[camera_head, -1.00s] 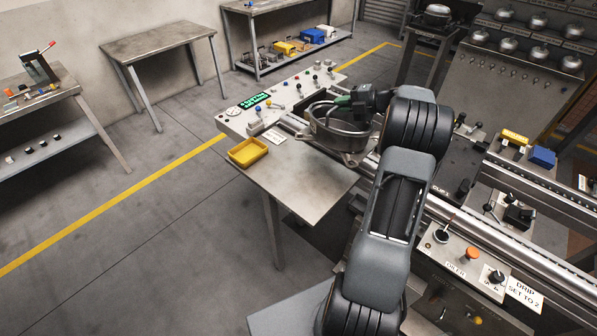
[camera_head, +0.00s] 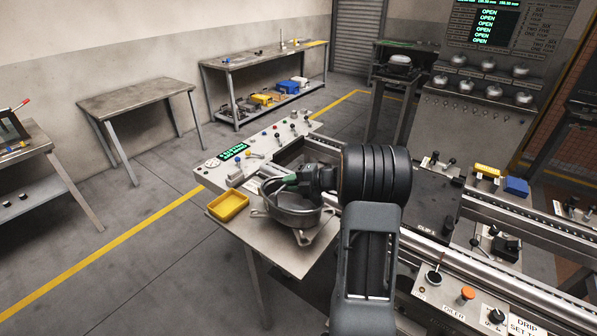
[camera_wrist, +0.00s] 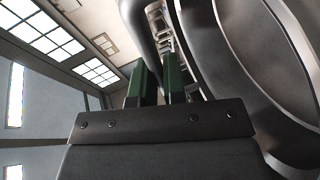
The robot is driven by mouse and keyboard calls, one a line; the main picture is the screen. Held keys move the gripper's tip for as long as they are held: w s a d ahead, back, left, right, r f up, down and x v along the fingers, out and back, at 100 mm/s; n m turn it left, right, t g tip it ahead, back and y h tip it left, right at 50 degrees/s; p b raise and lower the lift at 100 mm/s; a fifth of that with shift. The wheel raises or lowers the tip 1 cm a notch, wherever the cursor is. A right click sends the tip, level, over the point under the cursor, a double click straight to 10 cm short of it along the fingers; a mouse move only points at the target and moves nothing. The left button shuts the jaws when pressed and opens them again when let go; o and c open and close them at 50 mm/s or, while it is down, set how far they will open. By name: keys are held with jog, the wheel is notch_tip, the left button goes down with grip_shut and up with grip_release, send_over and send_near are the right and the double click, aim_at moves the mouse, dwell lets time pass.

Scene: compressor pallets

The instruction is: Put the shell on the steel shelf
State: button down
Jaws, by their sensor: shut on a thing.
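The shell (camera_head: 290,218), a dark grey metal bowl with splayed feet and a bent tube at its rim, is upright over the flat steel shelf (camera_head: 282,258) at the front of the line. I cannot tell if its feet touch that surface. In the wrist view, the green-padded fingers (camera_wrist: 160,82) close around the tube, and the shell's curved wall (camera_wrist: 265,60) fills the right side. The shell hides part of the shelf.
A yellow tray (camera_head: 228,205) sits at the shelf's left, close to the shell. A control panel (camera_head: 225,168) with knobs and a green display runs behind. A conveyor rail (camera_head: 440,255) lies right. A bare table (camera_head: 138,97) and a bench (camera_head: 262,58) stand farther back.

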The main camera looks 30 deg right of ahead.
jog(key=shift+a+f, duration=0.5)
jog(key=shift+a, duration=0.05)
jog(key=f, duration=0.2)
jog(key=shift+s+a+f, duration=0.1)
jog(key=shift+a+f, duration=0.2)
jog(key=shift+f, duration=0.55)
jog(key=c, duration=1.5)
grip_release()
jog(key=shift+f, duration=0.2)
jog(key=shift+c, duration=0.2)
jog(key=o, duration=0.4)
jog(key=shift+c, duration=0.2)
jog(key=shift+s, duration=0.1)
